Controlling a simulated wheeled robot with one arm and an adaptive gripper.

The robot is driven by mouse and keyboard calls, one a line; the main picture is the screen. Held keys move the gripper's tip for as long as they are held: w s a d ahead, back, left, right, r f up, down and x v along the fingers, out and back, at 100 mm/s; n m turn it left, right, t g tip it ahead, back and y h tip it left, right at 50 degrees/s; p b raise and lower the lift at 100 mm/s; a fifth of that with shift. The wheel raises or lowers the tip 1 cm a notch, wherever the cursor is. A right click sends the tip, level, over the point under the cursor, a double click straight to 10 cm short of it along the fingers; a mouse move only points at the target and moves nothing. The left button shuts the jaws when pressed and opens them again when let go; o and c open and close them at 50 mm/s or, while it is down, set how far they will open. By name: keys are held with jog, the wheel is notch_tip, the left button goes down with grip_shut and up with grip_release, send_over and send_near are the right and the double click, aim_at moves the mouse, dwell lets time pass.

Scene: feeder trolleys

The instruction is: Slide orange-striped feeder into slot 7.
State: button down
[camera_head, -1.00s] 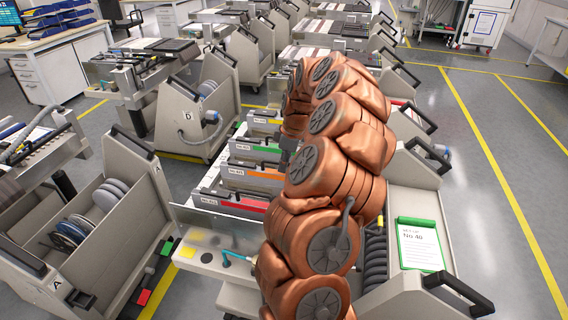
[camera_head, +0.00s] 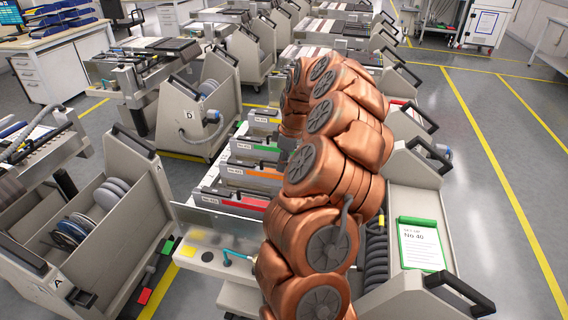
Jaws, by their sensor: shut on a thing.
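The orange-striped feeder (camera_head: 250,173) is a flat grey feeder lying on the trolley, between a green-striped feeder (camera_head: 252,147) and a red-striped feeder (camera_head: 240,201). Its right end goes behind my copper arm. A small grey part of my gripper (camera_head: 287,146) shows at the arm's left edge, by the right ends of the green- and orange-striped feeders. The fingertips are hidden by the arm. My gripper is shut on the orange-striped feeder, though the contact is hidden. I cannot read the slot numbers, and slot 7 cannot be picked out.
A trolley with reels (camera_head: 146,190) stands at the left, and trolley D (camera_head: 200,120) behind it. A green-framed card (camera_head: 421,245) is at the right. The floor at the far right is free.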

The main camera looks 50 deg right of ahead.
jog(key=shift+w+a+r, duration=0.1)
jog(key=shift+w+a, duration=0.15)
jog(key=shift+w, duration=0.25)
jog(key=shift+w+a, duration=0.2)
jog(key=shift+w, duration=0.25)
jog(key=c, duration=1.1)
grip_release()
jog(key=shift+c, duration=0.2)
notch_tip(320, 180, up, 12)
jog(key=s+d, duration=0.1)
jog(key=s, duration=0.1)
